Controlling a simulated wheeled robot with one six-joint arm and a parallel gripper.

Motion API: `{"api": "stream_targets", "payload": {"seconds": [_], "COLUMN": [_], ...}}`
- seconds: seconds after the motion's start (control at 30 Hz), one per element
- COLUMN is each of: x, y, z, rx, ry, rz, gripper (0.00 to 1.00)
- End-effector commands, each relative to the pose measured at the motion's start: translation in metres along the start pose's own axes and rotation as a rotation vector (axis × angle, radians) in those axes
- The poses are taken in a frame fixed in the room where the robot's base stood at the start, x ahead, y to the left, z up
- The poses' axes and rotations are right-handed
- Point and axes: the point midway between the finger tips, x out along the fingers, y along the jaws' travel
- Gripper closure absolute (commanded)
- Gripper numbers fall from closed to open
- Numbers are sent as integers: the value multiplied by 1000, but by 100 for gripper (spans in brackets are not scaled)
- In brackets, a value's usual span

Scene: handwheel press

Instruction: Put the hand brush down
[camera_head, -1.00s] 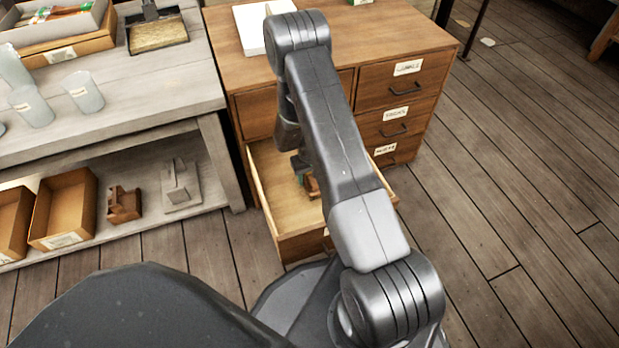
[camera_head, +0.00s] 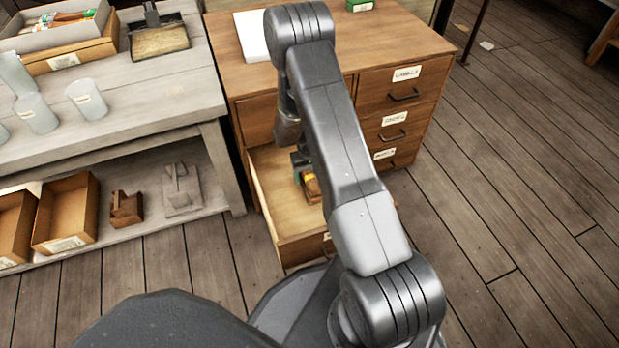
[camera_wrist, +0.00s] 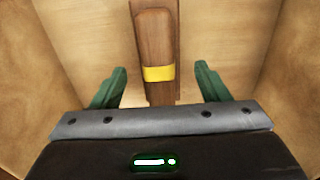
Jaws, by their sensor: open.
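The hand brush (camera_wrist: 156,35) lies in the open drawer, its brown wooden handle with a yellow band showing in the wrist view. In the head view a part of the brush (camera_head: 311,186) shows beside my arm, and the rest is hidden. My gripper (camera_wrist: 160,85) is open, with one green finger on each side of the handle and a gap on both sides. The drawer (camera_head: 280,205) is pulled out of the wooden cabinet, and its pale bottom shows under the brush.
The wooden cabinet (camera_head: 405,35) has further shut drawers on its right. A grey workbench (camera_head: 160,95) stands at the left with cups, trays and a dustpan (camera_head: 160,40). Its lower shelf holds boxes (camera_head: 65,215).

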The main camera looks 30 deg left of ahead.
Motion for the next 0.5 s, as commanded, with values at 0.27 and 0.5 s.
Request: {"api": "stream_targets", "payload": {"seconds": [0.27,0.5], "x": [-61,-78], "y": [0,0], "z": [0,0], "rx": [0,0], "ry": [2,1], "rz": [0,0], "gripper": [31,31]}}
